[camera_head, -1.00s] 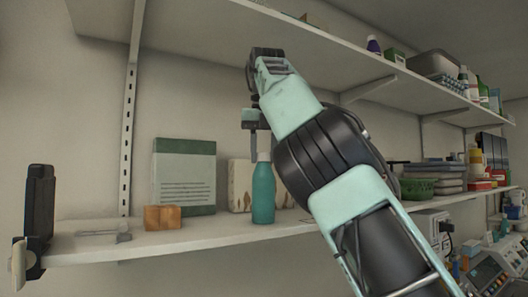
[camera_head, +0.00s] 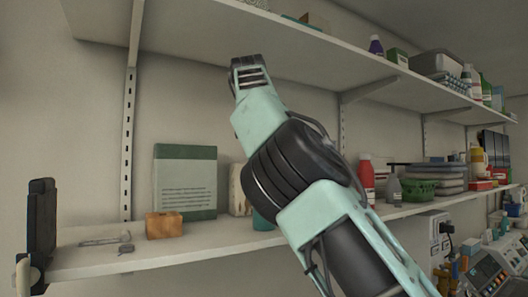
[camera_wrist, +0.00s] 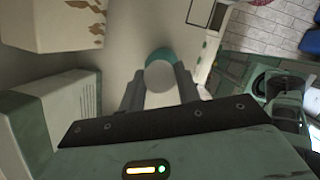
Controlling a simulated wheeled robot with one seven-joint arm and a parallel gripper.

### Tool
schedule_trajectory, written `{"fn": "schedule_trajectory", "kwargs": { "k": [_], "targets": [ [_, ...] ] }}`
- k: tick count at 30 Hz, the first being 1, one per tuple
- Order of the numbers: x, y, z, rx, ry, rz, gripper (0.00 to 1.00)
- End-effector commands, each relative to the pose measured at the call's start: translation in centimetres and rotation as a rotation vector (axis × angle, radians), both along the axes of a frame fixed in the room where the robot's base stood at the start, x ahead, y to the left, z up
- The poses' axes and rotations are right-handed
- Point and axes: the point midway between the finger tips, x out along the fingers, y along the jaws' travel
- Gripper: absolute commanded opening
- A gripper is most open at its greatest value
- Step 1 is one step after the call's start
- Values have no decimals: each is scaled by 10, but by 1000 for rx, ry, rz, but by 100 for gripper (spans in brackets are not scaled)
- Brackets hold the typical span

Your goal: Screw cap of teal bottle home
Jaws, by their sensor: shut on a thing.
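The teal bottle (camera_head: 262,222) stands on the lower shelf (camera_head: 200,236); in the head view my arm hides most of it. In the wrist view I look down on its pale cap (camera_wrist: 160,75), with the teal shoulder of the bottle (camera_wrist: 160,54) showing just beyond it. My gripper (camera_wrist: 160,82) has one dark finger on each side of the cap and is shut on it. In the head view my gripper is hidden behind my own arm. The cap's thread is hidden, so I cannot tell how tight it sits.
A grey-green box (camera_head: 186,180) and a cream box with brown patches (camera_head: 236,188) stand at the back of the shelf. An orange-brown block (camera_head: 164,225) and small metal pieces (camera_head: 105,240) lie to the left.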

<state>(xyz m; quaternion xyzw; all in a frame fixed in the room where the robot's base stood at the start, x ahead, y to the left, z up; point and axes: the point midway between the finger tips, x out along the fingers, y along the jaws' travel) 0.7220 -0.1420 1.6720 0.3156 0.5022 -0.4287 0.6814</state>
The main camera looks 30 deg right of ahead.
Motion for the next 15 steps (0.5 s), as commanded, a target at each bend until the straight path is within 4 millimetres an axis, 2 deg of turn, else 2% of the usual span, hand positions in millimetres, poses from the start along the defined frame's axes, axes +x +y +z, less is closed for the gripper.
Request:
{"fn": "schedule_trajectory", "kwargs": {
  "k": [3,12,15],
  "targets": [
    [1,1,-1,2,6,-89,0],
    [1,0,-1,2,5,-115,0],
    [2,1,2,0,8,-213,0]
  ]
}}
